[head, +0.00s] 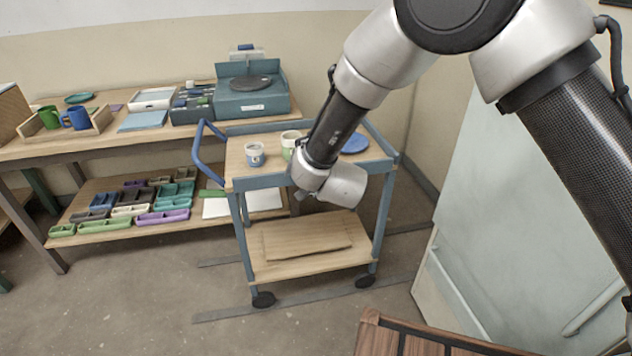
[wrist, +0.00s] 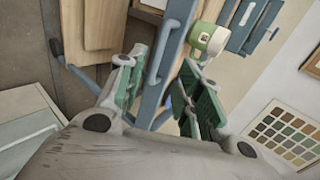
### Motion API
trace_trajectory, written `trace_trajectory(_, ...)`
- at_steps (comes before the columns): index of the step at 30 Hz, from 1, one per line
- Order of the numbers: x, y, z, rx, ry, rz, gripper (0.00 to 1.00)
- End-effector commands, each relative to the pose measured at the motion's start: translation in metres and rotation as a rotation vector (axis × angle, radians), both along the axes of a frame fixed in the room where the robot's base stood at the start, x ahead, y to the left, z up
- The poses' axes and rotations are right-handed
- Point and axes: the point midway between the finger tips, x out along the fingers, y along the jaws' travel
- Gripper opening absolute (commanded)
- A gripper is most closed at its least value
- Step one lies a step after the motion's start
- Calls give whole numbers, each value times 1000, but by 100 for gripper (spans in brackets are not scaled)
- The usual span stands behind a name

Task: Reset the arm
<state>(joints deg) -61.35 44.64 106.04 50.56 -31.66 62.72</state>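My arm reaches from the upper right over the blue-framed cart (head: 240,180) in the head view. Its wrist hangs in front of the cart's top, and my gripper's fingers are hidden there. In the wrist view my gripper (wrist: 156,72) is open, its two green-padded fingers wide apart. Nothing is held between them; parts of the blue cart frame show behind the gap. A green and white cup (wrist: 207,38) shows beyond the right finger, apart from it.
On the cart's top stand a blue and white cup (head: 255,154), a greenish cup (head: 290,140) partly behind my arm, and a blue disc (head: 354,143). A workbench (head: 90,143) with mugs and trays stands left. A pale cabinet (head: 490,210) stands right.

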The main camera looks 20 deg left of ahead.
Motion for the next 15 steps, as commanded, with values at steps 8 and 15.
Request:
trace_trajectory(8,-7,-4,5,0,0,0,35)
trace_trajectory(15,-6,-4,5,0,0,0,35)
